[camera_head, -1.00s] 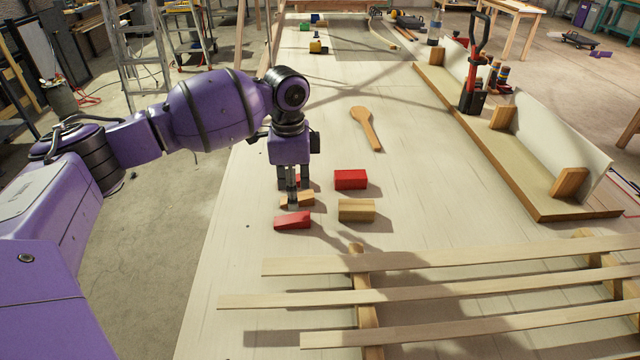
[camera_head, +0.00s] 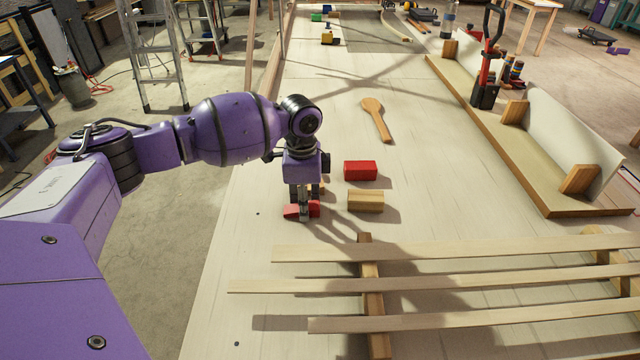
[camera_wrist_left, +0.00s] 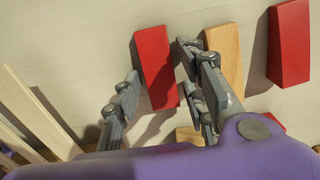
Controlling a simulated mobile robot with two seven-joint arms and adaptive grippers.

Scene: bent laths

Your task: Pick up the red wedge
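A red wedge (camera_head: 292,211) lies on the light worktop at the near end of a group of blocks. In the left wrist view, the red wedge (camera_wrist_left: 155,68) lies between the two fingers of my left gripper (camera_wrist_left: 160,72). The far finger is close beside it, and a small gap shows at the near finger. In the head view my left gripper (camera_head: 304,212) points down and covers the wedge's middle. It is open. My right gripper is not in view.
A wooden block (camera_wrist_left: 224,50) lies just beyond the far finger. To the right are another wooden block (camera_head: 365,201) and a red block (camera_head: 361,170). Pale laths (camera_head: 440,252) span the near side. A wooden spoon-shaped piece (camera_head: 377,118) lies farther back.

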